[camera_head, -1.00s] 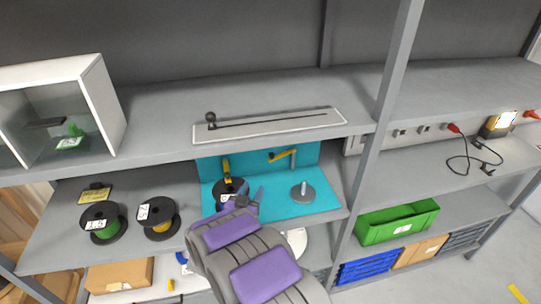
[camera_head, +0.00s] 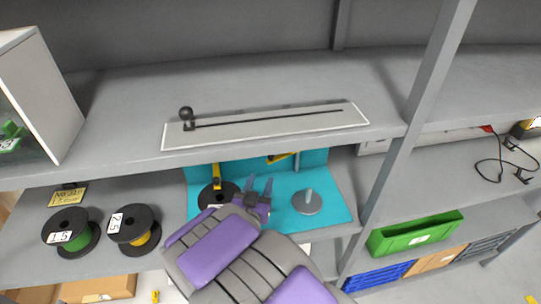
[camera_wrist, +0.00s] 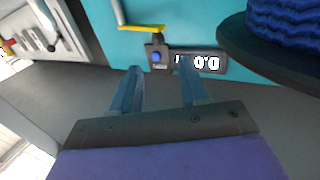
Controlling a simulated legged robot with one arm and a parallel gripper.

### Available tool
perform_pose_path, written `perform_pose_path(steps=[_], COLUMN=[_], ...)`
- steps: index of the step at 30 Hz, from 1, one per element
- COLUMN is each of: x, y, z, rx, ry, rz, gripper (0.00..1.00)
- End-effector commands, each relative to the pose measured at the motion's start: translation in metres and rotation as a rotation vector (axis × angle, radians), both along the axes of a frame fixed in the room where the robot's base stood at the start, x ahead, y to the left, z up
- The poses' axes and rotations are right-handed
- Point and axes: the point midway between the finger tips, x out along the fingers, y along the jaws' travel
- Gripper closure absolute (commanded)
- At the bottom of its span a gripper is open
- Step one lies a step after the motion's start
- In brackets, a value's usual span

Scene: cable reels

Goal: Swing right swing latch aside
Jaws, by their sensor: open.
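The right swing latch (camera_head: 281,157), a yellow bar by a grey post, shows at the right of the teal backing, partly hidden by the upper shelf's edge. In the wrist view a yellow bar (camera_wrist: 142,27) on a grey post, apparently this latch, lies beyond the fingertips. A second yellow latch (camera_head: 216,176) stands to the left, above a black reel (camera_head: 211,196). My gripper (camera_head: 259,183) is open in front of the teal station, below and left of the right latch. The wrist view shows its two fingers (camera_wrist: 161,75) apart with nothing between them.
A grey round base with a peg (camera_head: 307,202) stands right of my gripper. Two cable reels (camera_head: 68,231) (camera_head: 134,228) sit at the left. The upper shelf (camera_head: 400,125) overhangs the station, and a rack upright (camera_head: 410,130) stands to the right. The wrist view shows a reel's flange (camera_wrist: 270,52) close by.

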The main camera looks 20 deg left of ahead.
Motion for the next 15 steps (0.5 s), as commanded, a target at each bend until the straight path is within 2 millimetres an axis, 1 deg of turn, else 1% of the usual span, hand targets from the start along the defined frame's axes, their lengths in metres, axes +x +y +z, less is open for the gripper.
perform_pose_path(steps=[1,11,15], x=[0.010,0.066,0.089], y=[-0.001,0.000,0.004], z=[-0.001,0.001,0.001], rx=[-0.001,0.004,0.004], ry=[-0.003,-0.004,-0.004], rz=[-0.003,-0.004,-0.003], gripper=[0.56,0.56,0.56])
